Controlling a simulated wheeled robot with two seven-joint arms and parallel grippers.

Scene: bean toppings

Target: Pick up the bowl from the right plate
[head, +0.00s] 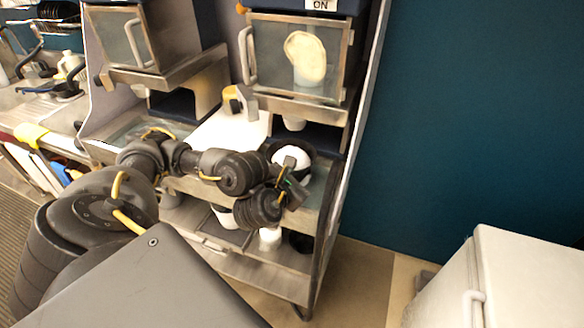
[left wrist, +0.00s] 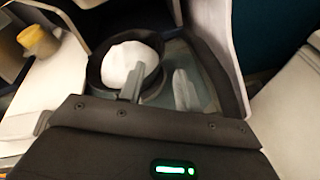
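A dark round bowl (head: 308,149) with a smooth white mass (head: 290,154) in it stands on the right side of the steel unit's middle shelf. It also shows in the left wrist view as a dark bowl (left wrist: 95,70). My left gripper (head: 289,176) is at the bowl's near side. In the left wrist view its two fingers (left wrist: 158,88) are apart, one over the bowl's inside and the other outside its right side. The rim appears to lie between them; I cannot tell whether they touch it. The plate under the bowl is not clear. My right gripper is not in view.
A glass-fronted dispenser (head: 298,55) hangs above the shelf. A yellow-topped object (head: 235,98) stands left of the bowl. White and dark containers (head: 270,238) sit on the lower shelf. A steel side post (head: 346,165) bounds the right. A white cabinet (head: 525,275) stands at the lower right.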

